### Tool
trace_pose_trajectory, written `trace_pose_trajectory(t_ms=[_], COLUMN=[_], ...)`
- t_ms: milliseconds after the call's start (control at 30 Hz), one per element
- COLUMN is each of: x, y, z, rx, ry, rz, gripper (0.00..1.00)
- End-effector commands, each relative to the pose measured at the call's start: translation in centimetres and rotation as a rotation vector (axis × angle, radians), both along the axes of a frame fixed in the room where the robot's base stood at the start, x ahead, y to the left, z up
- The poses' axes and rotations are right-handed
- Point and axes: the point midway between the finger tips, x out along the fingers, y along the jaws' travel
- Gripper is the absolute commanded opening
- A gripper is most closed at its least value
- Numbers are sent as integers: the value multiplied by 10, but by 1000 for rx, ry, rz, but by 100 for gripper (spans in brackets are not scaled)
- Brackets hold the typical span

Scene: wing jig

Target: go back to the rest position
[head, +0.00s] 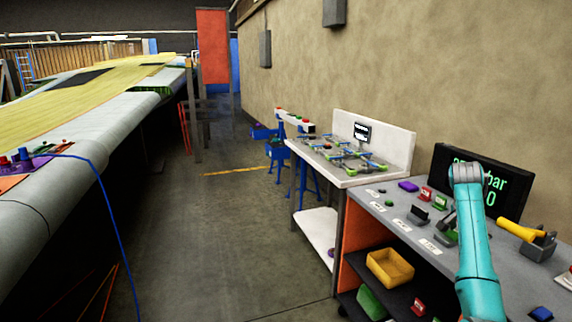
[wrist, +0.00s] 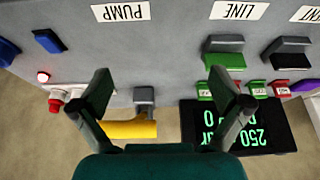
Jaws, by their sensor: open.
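In the wrist view my gripper (wrist: 162,92) is open, its two dark fingers spread wide with nothing between them. It is above the grey bench top (wrist: 165,60), which shows upside down there.
A dark screen with green text (head: 505,182) stands at the back of the bench. Small coloured fittings and labels cover the bench top. A white table (head: 370,178) with a blue-green frame stands beyond. A long wing (head: 100,112) is at left; the floor (head: 220,225) between is clear.

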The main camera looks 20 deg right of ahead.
Motion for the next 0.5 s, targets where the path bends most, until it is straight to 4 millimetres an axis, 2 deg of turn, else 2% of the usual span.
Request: trace_pose_trajectory(t_ms=[267,367,500], x=[7,9,12], y=[13,20,35], z=[-35,-53,-86], rx=[-13,-22,-36], ry=[-10,-16,-27], rz=[51,80,131], gripper=[100,100,100])
